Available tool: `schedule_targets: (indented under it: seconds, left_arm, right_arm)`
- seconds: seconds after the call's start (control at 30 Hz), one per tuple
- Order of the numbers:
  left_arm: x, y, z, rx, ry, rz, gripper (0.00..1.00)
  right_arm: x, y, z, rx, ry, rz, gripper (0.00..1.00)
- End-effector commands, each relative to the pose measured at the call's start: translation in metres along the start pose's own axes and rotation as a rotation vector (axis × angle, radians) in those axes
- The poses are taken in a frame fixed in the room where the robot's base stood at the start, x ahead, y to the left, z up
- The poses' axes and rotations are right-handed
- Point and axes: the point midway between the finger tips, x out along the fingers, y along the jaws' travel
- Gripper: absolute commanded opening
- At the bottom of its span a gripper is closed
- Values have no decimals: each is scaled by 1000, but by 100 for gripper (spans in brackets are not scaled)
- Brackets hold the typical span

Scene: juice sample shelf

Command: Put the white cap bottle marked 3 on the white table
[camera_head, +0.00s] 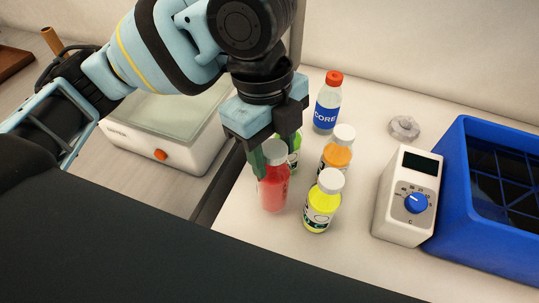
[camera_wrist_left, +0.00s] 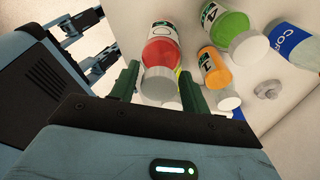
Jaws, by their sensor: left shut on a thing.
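My left gripper (camera_head: 268,158) points down and is shut on a red bottle (camera_head: 273,193) with a white cap. In the left wrist view this bottle (camera_wrist_left: 160,52) is between the fingertips (camera_wrist_left: 158,88). I cannot tell whether its base touches the white table (camera_head: 240,214). A yellow bottle (camera_head: 320,207), an orange bottle (camera_head: 336,157) and a green bottle (camera_head: 296,158), all white-capped, stand close by. The green one is partly hidden behind the gripper. I cannot read a clear 3 on any label.
A clear CORE bottle (camera_head: 327,105) with a red cap stands behind. A white dial device (camera_head: 408,195) and a blue crate (camera_head: 463,165) are to the right, with a small grey object (camera_head: 404,128) behind. A balance-like device (camera_head: 165,135) is on the left surface.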

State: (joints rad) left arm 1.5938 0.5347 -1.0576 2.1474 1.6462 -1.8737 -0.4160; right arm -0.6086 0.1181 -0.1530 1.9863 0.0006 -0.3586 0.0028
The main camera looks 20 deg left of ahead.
Motion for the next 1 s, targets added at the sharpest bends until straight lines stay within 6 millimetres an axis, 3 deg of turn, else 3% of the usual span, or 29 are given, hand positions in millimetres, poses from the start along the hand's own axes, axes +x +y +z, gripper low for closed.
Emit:
schedule_targets:
  seconds: [0.07, 0.3, 0.7, 0.73, 0.87, 1.0]
  left_arm:
    - [0, -2, 9, -6, 0, -1, 0]
    - [33, -2, 15, -1, 0, 1, 0]
    - [36, -2, 15, -1, -2, -4, 0]
    - [36, -2, 15, -1, -2, -3, 50]
    - [36, -2, 15, -1, -2, -2, 67]
    - [36, -2, 15, -1, -2, -2, 69]
  right_arm:
    - [0, 0, 2, 0, -3, 0, 46]
    - [3, -1, 10, 2, -17, -2, 46]
    - [3, -2, 7, 10, -11, -1, 46]
    - [3, -3, 7, 11, -11, -1, 46]
    - [3, -3, 7, 13, -11, -1, 46]
    - [3, -3, 7, 13, -11, -1, 46]
